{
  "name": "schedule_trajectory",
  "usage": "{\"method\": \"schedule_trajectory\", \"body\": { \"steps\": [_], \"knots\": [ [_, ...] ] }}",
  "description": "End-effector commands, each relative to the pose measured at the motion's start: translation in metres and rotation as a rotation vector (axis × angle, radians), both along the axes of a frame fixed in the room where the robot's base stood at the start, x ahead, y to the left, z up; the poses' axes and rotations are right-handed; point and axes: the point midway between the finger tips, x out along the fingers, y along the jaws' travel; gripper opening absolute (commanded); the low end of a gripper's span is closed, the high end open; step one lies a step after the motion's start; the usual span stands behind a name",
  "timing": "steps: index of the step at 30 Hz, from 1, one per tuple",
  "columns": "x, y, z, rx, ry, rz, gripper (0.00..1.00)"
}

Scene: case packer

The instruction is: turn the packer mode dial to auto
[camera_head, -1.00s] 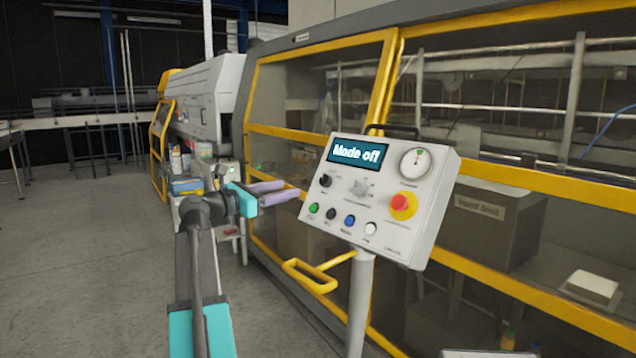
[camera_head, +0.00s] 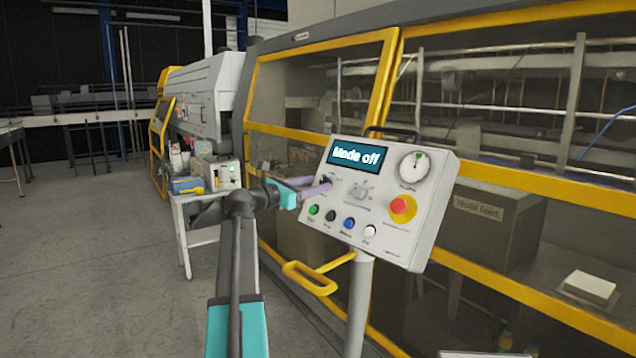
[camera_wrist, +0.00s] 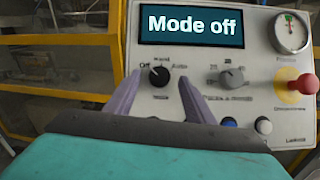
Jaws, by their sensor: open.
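The mode dial is a black knob (camera_wrist: 159,76) at the left of the control panel (camera_head: 420,240), ringed by the words Off, Hand and Auto. Its pointer tilts up and left toward Off, and the panel display (camera_head: 357,156) reads "Mode off". My gripper (camera_wrist: 158,80) is open, with its two lilac fingers on either side of the dial in the wrist view. I cannot tell whether they touch it. In the head view my gripper (camera_head: 322,184) reaches the panel from the left, and the fingers partly hide the dial.
A grey selector knob (camera_wrist: 231,78) sits right of the dial. A red emergency stop (camera_head: 402,208) and a gauge (camera_head: 413,168) are farther right. Several push buttons (camera_head: 349,223) line the lower panel. A yellow handle (camera_head: 312,279) juts out below. A side table (camera_head: 190,200) stands behind my arm.

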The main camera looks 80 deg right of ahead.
Motion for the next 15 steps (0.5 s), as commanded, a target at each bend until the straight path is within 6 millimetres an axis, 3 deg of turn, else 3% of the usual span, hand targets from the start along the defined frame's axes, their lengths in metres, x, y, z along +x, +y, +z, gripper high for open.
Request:
{"method": "schedule_trajectory", "body": {
  "steps": [6, 15],
  "knots": [
    [-0.0101, -0.0129, 0.0000, 0.001, -0.001, -0.001, 0.49],
    [-0.0117, -0.0143, -0.0004, 0.000, 0.000, 0.000, 0.49]
  ]
}}
